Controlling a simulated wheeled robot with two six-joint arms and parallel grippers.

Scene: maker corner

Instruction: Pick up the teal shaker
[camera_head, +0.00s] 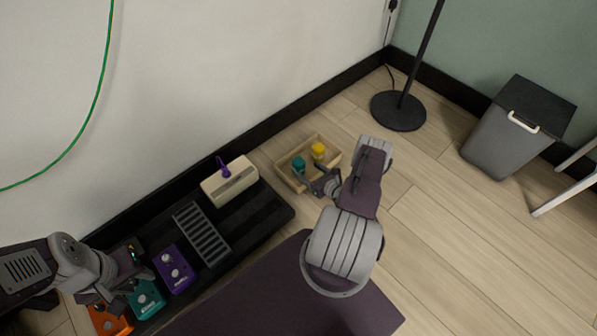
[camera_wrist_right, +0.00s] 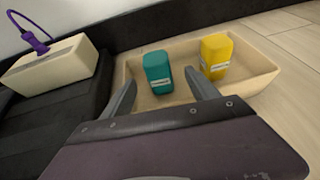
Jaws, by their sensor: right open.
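The teal shaker (camera_head: 298,164) stands in a shallow wooden tray (camera_head: 283,174) on the floor. In the right wrist view the teal shaker (camera_wrist_right: 157,72) has a pale label and shows beyond and between the two fingers, apart from them. My right gripper (camera_wrist_right: 160,84) is open and empty at the near side of the tray; in the head view it is at the tray's right front (camera_head: 313,181). A yellow shaker (camera_wrist_right: 215,56) stands to the right of the teal one in the same tray. My left gripper (camera_head: 115,298) is over the pedals at the lower left; its jaws are unclear.
A black pedalboard (camera_head: 262,212) holds a cream box (camera_head: 229,183) with a purple plug, a grey grille pedal (camera_head: 201,234), and purple, teal and orange pedals. A lamp base (camera_head: 398,110) and grey bin (camera_head: 514,130) stand at the right. The floor between is clear.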

